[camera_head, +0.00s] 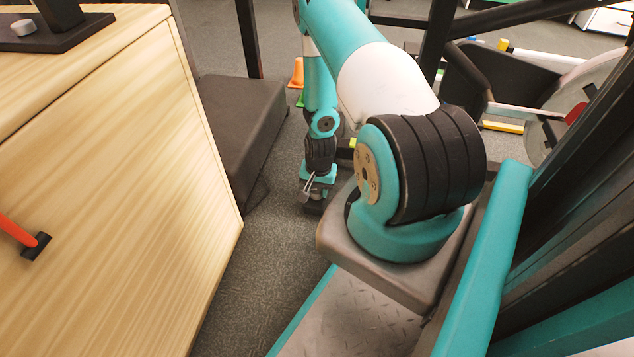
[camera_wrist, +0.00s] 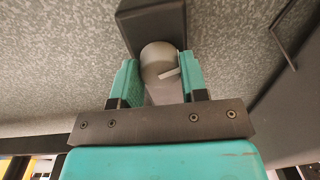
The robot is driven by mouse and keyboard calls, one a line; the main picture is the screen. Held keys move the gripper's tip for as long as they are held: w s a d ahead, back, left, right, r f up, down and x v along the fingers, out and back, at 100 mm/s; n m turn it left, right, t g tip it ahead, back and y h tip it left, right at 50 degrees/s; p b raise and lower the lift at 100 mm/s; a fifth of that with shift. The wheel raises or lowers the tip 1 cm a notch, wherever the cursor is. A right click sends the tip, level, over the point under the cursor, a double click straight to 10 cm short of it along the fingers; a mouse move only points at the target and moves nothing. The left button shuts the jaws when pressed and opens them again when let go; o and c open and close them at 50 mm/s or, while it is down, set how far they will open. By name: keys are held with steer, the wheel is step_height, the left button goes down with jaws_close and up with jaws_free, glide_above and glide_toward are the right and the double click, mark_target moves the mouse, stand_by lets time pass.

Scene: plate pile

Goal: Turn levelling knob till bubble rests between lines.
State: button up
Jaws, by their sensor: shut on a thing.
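In the wrist view, my gripper (camera_wrist: 158,72) has its two teal fingers on either side of a round grey knob (camera_wrist: 156,58) and is shut on it. The knob has a small pale tab sticking out toward the right finger. Behind the knob is a dark block (camera_wrist: 150,20) standing over the carpet. In the head view my gripper (camera_head: 314,188) is small and low near the floor, at the end of my teal arm, and the knob is hard to make out there. I cannot see any bubble or lines in either view.
A light wooden cabinet (camera_head: 130,190) with an orange bar on its face fills the left. A dark grey padded block (camera_head: 235,125) stands between it and my arm. An orange cone (camera_head: 297,73) stands behind. Bare carpet (camera_head: 255,265) lies in front of my gripper.

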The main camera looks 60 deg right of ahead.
mark_target(321, 189)
steer(key=shift+n+p, duration=1)
steer(key=shift+n, duration=0.6)
steer(key=o, duration=0.9)
steer(key=shift+r, duration=0.15)
steer(key=r+p, duration=0.3)
steer(key=r, duration=0.2)
steer(key=r+p, duration=0.3)
steer(key=r, duration=0.3)
steer(key=r+p, duration=0.3)
steer(key=r, duration=0.3)
steer(key=shift+s+d, duration=0.3)
steer(key=shift+s, duration=0.05)
